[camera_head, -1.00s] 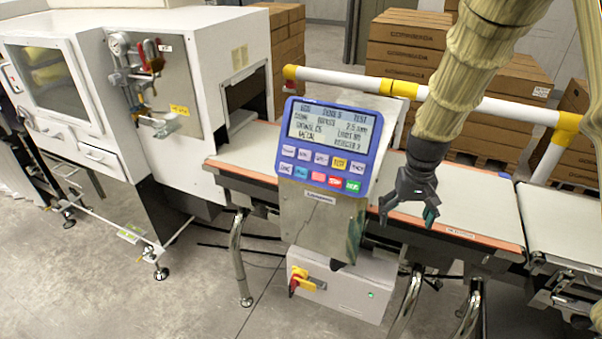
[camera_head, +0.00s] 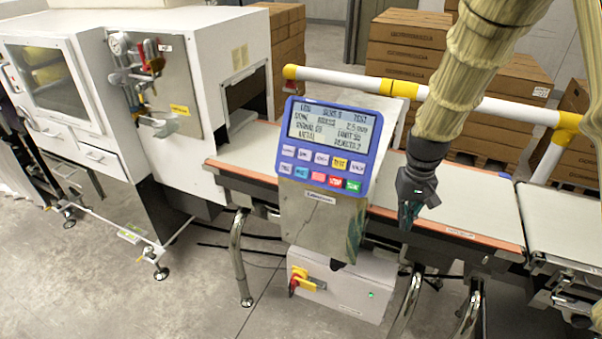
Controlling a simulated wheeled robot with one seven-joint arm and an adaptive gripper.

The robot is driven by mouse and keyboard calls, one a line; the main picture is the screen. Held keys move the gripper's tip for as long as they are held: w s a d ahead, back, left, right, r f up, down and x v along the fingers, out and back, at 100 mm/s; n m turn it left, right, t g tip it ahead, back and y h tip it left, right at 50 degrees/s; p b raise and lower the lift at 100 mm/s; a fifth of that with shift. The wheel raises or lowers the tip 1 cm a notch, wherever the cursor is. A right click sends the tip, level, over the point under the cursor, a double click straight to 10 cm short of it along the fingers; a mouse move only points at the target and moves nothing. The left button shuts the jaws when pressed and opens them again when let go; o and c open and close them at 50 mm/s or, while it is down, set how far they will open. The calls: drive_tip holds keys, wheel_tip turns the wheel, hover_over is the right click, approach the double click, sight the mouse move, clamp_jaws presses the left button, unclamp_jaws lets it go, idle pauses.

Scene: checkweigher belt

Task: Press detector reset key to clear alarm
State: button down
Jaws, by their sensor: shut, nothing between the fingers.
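The blue detector panel (camera_head: 331,149) stands upright on a metal post in front of the belt. Its grey screen (camera_head: 335,131) shows lines of dark text, too small to read surely. Two rows of coloured keys (camera_head: 322,170) sit below the screen, in white, yellow, blue, pink, red and green. The key labels are blurred, so I cannot tell which one is the reset key. My gripper (camera_head: 406,222) is shut and empty, pointing down, to the right of the panel and lower than its keys. It is apart from the panel.
The conveyor belt (camera_head: 468,210) runs behind the panel, with a white and yellow rail (camera_head: 340,80) beyond it. A white cabinet machine (camera_head: 225,60) stands at left. A low box with a red-yellow switch (camera_head: 303,279) sits below the panel. Brown cartons (camera_head: 408,45) stack at the back.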

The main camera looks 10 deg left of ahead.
idle(0.8)
drive_tip(key=s+d+f, duration=0.1)
drive_tip(key=s+f, duration=0.3)
drive_tip(key=f, duration=0.3)
drive_tip(key=s+d+f, duration=0.1)
drive_tip(key=s+f, duration=0.2)
drive_tip(key=f, duration=0.5)
drive_tip(key=s+d+f, duration=0.1)
drive_tip(key=s+f, duration=0.8)
drive_tip(key=s, duration=0.5)
drive_tip(key=s+f, duration=1)
drive_tip(key=s, duration=0.5)
drive_tip(key=shift+s+d+m, duration=0.15)
drive_tip(key=shift+d+m, duration=0.2)
drive_tip(key=shift+m, duration=0.05)
